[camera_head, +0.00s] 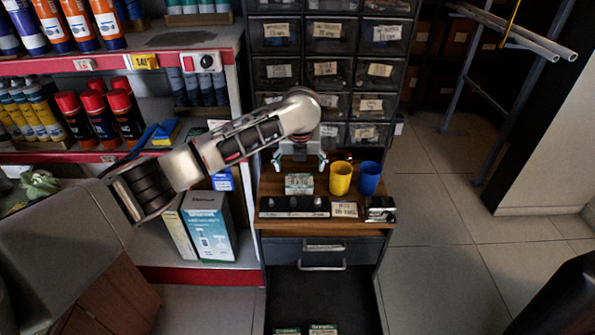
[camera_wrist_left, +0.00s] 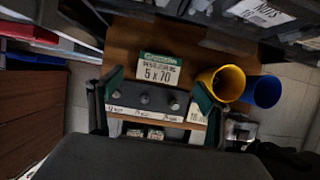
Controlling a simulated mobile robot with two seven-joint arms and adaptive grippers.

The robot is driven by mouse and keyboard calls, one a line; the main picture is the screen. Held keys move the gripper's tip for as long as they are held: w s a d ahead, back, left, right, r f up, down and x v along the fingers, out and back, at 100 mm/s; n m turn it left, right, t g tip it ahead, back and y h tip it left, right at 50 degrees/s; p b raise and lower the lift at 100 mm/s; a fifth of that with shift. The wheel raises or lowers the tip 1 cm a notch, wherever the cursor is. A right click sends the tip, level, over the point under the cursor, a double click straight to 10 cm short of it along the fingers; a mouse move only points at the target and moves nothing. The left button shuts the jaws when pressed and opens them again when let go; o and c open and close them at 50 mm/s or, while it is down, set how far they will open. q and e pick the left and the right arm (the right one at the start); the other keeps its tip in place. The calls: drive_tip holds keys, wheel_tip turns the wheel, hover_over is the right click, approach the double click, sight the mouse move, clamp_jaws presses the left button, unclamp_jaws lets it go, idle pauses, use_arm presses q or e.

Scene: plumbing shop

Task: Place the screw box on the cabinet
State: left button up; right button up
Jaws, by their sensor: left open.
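A small green and white screw box (camera_head: 299,183) stands on the wooden top of the cabinet (camera_head: 265,187). In the left wrist view the screw box (camera_wrist_left: 160,72) shows its label "5 x 70". My left gripper (camera_head: 300,166) is over the cabinet top, just behind the box in the head view. Its fingers (camera_wrist_left: 158,92) are spread and empty, and the box appears beyond them, apart from them. Two similar boxes (camera_head: 287,331) lie in the open lower drawer (camera_head: 322,290). My right gripper is not in view.
A yellow cup (camera_head: 341,178) and a blue cup (camera_head: 369,178) stand right of the box. A dark strip with knobs (camera_head: 294,207), a label card (camera_head: 344,209) and a metal object (camera_head: 380,209) line the front edge. Drawer bins (camera_head: 327,70) rise behind.

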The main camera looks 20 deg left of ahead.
use_arm(q)
drive_tip(key=s+d+f, duration=0.1)
drive_tip(key=d, duration=0.1)
drive_tip(key=s+d+f+n+h, duration=0.1)
drive_tip(key=s+d, duration=0.1)
drive_tip(key=s+d+f+h+p, duration=0.1)
drive_tip(key=s+d, duration=0.1)
drive_tip(key=shift+s+d+n, duration=0.1)
drive_tip(key=shift+d+n, duration=0.2)
drive_tip(key=s+d+f+n+t+h, duration=0.35)
drive_tip(key=s+d+n+h, duration=0.25)
drive_tip(key=s+d+n, duration=0.65)
drive_tip(key=s+a+f+n+t+y, duration=0.1)
drive_tip(key=s+a+f+n, duration=0.3)
drive_tip(key=s+a, duration=0.3)
drive_tip(key=s+a+f+n+y, duration=0.2)
drive_tip(key=s+a+f+n, duration=0.3)
drive_tip(key=s+a, duration=0.2)
drive_tip(key=s+a+f+n+t+y, duration=0.1)
drive_tip(key=s+a+f+n, duration=0.3)
drive_tip(key=s+a, duration=0.3)
drive_tip(key=shift+s+a+f+n+t+y, duration=0.3)
drive_tip(key=shift+s+n, duration=0.25)
drive_tip(key=shift+s, duration=0.5)
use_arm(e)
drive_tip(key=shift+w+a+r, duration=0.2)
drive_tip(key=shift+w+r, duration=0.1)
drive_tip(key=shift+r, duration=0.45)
